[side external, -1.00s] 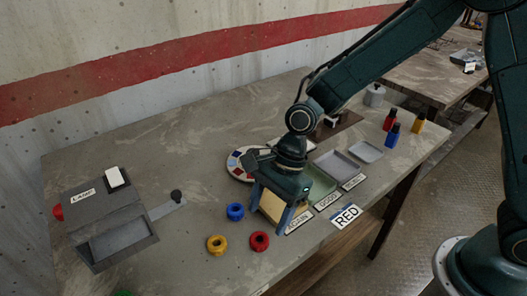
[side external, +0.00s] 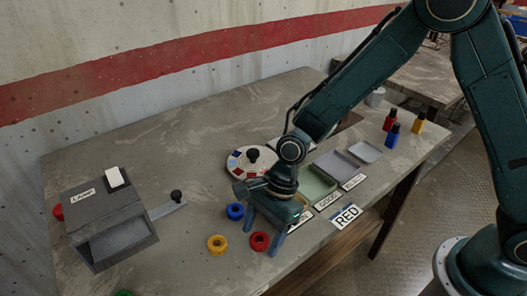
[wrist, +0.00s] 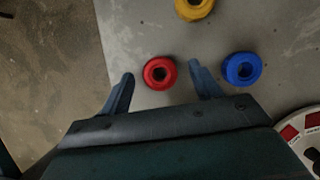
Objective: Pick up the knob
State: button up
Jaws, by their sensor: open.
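Three knob-like rings lie on the grey table: a red knob (side external: 259,241), a yellow knob (side external: 217,244) and a blue knob (side external: 235,211). Each has a dark hole in the middle. My gripper (side external: 261,233) is open and empty, pointing down close to the red one. In the wrist view the red knob (wrist: 159,73) shows in the gap between my two fingertips (wrist: 161,69), apart from both. The blue knob (wrist: 242,69) is right of the fingers, and the yellow knob (wrist: 194,8) is at the top edge. My height above the table is hard to judge.
Behind my gripper are a green tray (side external: 317,184), grey trays (side external: 336,164) and a round dial (side external: 236,165) with a black knob. A grey LAMP box (side external: 105,215) and a black-knobbed lever (side external: 176,197) stand left.

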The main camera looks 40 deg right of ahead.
aim_at(262, 237)
dwell(0.4)
jog(key=c, duration=1.1)
jog(key=shift+r, duration=0.2)
notch_tip(262, 237, up, 20)
jog(key=shift+f, duration=0.15)
